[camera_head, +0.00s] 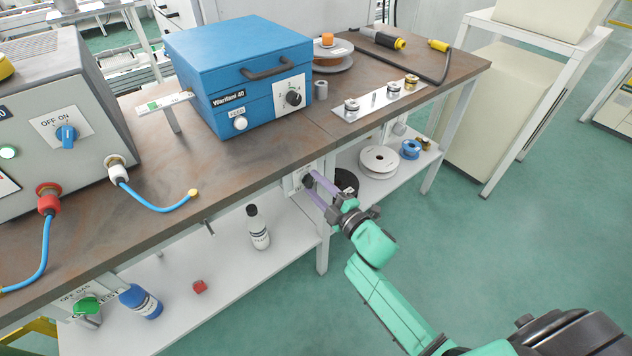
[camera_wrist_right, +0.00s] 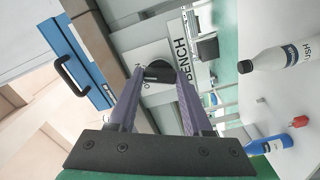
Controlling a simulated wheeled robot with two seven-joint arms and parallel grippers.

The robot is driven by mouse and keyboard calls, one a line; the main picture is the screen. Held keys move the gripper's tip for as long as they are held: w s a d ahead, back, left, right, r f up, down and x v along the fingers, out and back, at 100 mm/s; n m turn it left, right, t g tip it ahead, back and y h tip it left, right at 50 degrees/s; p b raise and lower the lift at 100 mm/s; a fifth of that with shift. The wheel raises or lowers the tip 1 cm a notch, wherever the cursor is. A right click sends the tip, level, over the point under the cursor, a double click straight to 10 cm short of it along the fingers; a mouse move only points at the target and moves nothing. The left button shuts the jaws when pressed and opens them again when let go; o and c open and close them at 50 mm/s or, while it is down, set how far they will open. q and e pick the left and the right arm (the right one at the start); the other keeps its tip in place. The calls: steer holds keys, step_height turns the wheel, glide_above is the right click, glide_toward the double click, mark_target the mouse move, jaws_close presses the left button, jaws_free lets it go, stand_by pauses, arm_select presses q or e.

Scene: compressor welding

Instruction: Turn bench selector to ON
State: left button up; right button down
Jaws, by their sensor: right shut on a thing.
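The bench selector is a black knob (camera_wrist_right: 158,71) on a white plate (camera_wrist_right: 153,45) marked BENCH, fixed to the bench's front edge. In the head view its plate (camera_head: 295,180) shows below the bench top, and the knob is mostly hidden behind my fingers. My right gripper (camera_head: 309,183) reaches it from the front right. In the wrist view its purple fingers (camera_wrist_right: 160,78) are closed on the knob, one on each side. The small lettering beside the knob is partly hidden, so I cannot tell its setting. My left gripper is not in view.
The lower shelf (camera_head: 220,270) holds a dark-capped bottle (camera_head: 257,228), a blue bottle (camera_head: 141,302) and spools. Green floor (camera_head: 430,220) is clear at right.

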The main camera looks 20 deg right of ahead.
steer(key=shift+f+m, duration=0.1)
steer(key=shift+m, duration=0.5)
steer(key=shift+c, duration=1.6)
jaws_free()
steer(key=v, duration=1.4)
steer(key=shift+s, duration=0.3)
